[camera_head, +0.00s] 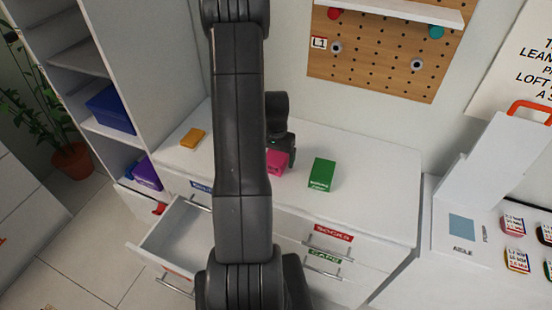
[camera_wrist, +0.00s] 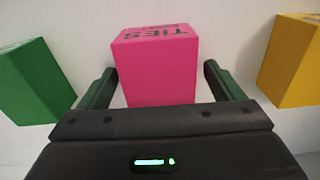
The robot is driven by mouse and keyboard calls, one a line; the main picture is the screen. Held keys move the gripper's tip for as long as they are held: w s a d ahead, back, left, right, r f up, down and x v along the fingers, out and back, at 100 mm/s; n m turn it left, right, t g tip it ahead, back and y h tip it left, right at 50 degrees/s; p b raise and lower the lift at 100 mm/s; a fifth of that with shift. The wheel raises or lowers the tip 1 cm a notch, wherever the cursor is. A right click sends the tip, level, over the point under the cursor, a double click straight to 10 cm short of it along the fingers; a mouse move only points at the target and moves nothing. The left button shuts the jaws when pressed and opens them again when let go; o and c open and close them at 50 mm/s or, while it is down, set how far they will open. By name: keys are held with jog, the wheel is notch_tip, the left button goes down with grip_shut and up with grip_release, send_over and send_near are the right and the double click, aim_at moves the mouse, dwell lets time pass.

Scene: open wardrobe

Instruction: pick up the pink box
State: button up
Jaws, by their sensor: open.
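The pink box (camera_head: 278,161) stands on the white dresser top, partly hidden behind my arm in the head view. In the wrist view the pink box (camera_wrist: 158,66) has dark lettering reading "TIES" on its upper face. My gripper (camera_wrist: 157,88) is open, with one finger on each side of the pink box's lower part. A gap shows on the right side; on the left the finger is very close to the box, and I cannot tell whether it touches. In the head view my gripper (camera_head: 282,145) is over the box, its fingers mostly hidden.
A green box (camera_head: 321,174) stands right of the pink box and an orange-yellow box (camera_head: 193,138) lies farther left on the dresser (camera_head: 385,195). An open, empty-looking drawer (camera_head: 180,240) juts out at the front left. A pegboard (camera_head: 385,50) hangs behind.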

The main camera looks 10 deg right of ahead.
jog(key=shift+f, duration=0.25)
jog(key=c, duration=1.1)
jog(key=shift+r, duration=0.1)
